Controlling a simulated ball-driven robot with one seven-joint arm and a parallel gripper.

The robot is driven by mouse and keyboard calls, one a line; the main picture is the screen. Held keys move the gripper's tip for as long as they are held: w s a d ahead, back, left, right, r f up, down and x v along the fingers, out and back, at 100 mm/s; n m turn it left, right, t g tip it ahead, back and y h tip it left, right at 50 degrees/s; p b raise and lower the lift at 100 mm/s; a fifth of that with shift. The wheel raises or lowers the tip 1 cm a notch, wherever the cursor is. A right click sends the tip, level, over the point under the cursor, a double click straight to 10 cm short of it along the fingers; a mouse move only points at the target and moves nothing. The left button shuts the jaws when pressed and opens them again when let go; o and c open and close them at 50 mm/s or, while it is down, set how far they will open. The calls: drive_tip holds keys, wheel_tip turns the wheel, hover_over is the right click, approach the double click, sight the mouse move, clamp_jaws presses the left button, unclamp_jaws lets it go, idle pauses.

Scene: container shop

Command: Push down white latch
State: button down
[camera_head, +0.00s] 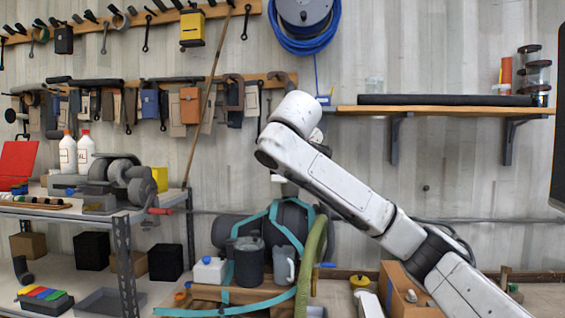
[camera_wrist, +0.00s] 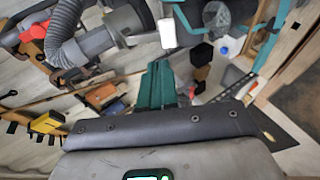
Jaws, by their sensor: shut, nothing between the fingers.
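In the wrist view a small white block-like part (camera_wrist: 167,33), likely the white latch, stands out just beyond my fingertips. A grey ribbed hose and grey body lie beside it. My gripper (camera_wrist: 158,68) shows as dark green fingers held together with nothing between them. The fingertips appear apart from the white part, though the depth gap is hard to judge. In the head view a small white piece (camera_head: 277,178) shows below the end of my arm; I cannot tell whether it is the same part. My fingers are hidden there behind the arm.
A dark tank with teal straps (camera_head: 285,222), jugs and a green hose (camera_head: 313,262) stand below my arm. A workbench (camera_head: 60,212) with a grinder is at left. A wooden shelf (camera_head: 435,110) is on the wall at right. Bare wall lies between.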

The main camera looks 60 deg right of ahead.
drive_tip(key=b+v, duration=0.1)
drive_tip(key=v, duration=0.9)
drive_tip(key=shift+b, duration=0.35)
